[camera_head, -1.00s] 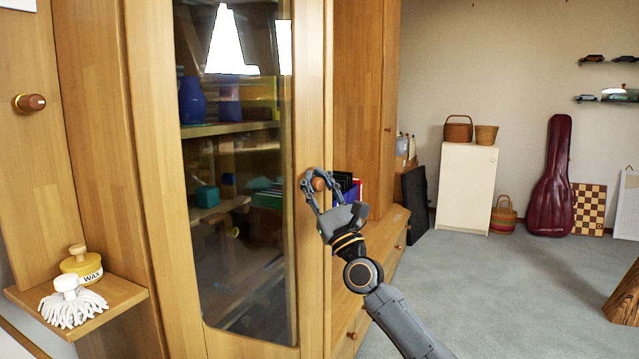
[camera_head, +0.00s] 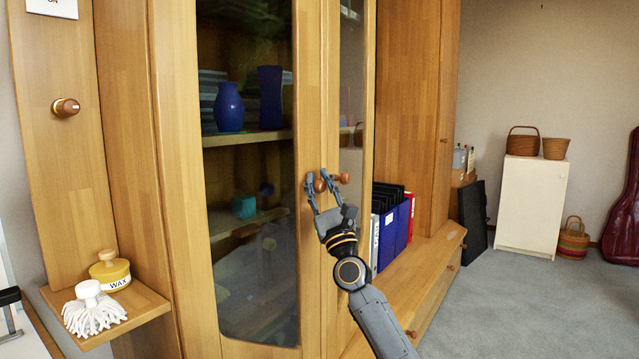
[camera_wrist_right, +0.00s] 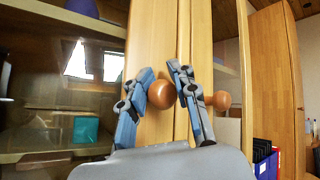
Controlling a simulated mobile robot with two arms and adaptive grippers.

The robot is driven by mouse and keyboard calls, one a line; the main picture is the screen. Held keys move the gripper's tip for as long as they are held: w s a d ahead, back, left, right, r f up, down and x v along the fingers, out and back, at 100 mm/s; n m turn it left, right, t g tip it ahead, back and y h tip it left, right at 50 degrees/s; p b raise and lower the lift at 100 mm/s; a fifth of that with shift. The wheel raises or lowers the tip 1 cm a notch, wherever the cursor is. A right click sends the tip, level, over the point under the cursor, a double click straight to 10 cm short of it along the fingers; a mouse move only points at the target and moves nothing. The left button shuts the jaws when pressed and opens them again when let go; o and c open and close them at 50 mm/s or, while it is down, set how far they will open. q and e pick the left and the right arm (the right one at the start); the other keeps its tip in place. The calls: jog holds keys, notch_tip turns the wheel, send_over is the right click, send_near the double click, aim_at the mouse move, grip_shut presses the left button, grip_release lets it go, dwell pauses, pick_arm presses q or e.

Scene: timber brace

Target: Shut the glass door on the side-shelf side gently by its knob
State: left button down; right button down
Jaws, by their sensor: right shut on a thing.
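The glass door (camera_head: 312,90) on the side-shelf side is a wooden frame around a tall dark pane. Its edge stands close beside the other glass door (camera_head: 360,60); I cannot tell whether it is fully shut. My right gripper (camera_head: 319,182) is shut on its round wooden knob, which shows between the fingers in the wrist view (camera_wrist_right: 161,95). The other door's knob (camera_wrist_right: 221,101) is just right of my right finger, also visible in the head view (camera_head: 343,178). My left gripper is not in view.
The side shelf (camera_head: 150,303) holds a wax tin (camera_head: 110,272) and a white mop head (camera_head: 92,310). Blue binders (camera_head: 388,240) stand on the low ledge to the right. A white cabinet (camera_head: 530,205) stands farther back.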

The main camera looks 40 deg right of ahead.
jog(key=shift+w+f, duration=0.3)
jog(key=shift+f, duration=0.15)
jog(key=c, duration=1.3)
grip_release()
jog(key=o, duration=0.3)
jog(key=shift+w, duration=0.15)
jog(key=shift+f, duration=0.1)
jog(key=v, duration=1.1)
jog(key=shift+s, duration=0.6)
jog(key=shift+a, duration=0.1)
